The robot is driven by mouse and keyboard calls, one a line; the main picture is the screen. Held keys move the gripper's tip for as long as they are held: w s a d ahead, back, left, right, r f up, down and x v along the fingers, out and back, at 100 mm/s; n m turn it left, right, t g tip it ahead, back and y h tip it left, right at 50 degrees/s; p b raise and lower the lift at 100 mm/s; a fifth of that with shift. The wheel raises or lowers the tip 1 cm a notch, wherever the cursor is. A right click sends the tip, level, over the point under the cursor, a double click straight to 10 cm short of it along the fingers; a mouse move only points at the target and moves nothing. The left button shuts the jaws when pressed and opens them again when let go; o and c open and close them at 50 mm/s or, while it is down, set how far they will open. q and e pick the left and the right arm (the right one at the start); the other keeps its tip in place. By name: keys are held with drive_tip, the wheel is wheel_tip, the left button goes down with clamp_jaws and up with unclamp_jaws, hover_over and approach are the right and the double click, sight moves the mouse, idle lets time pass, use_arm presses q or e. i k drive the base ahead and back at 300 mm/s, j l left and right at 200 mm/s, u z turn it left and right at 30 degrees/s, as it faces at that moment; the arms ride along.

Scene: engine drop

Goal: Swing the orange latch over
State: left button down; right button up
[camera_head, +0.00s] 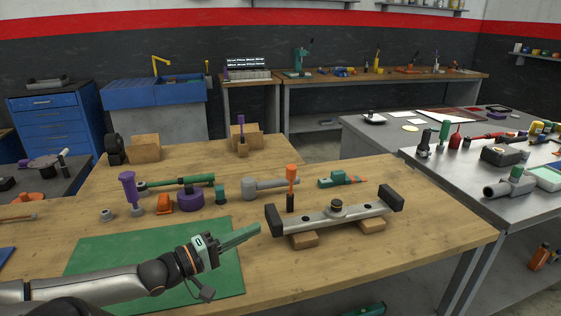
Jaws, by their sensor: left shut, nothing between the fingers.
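An orange upright piece (291,172) on a dark stem stands at the left part of a grey bar with black end blocks (335,217); it looks like the latch, though I cannot tell how it is joined to the bar. The bar rests on wooden blocks (304,240) on the workbench. My left gripper (255,231) reaches in from the lower left over the green mat (110,245). Its green fingers are shut and empty, pointing right, just left of the bar's left end and apart from it. My right gripper is out of view.
Behind the mat stand a purple-handled tool (128,188), a small orange part (165,203), a purple cylinder (190,199) and a grey cylindrical tool (270,187). A metal table (470,183) with tools is at the right. Bare wood lies in front of the bar.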

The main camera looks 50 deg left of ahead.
sight(290, 174)
drive_tip(key=i+j, duration=0.2)
drive_tip(key=j, duration=0.15)
drive_tip(key=i+j, duration=0.15)
drive_tip(key=j, duration=0.2)
drive_tip(key=i+j, duration=0.2)
drive_tip(key=j, duration=0.15)
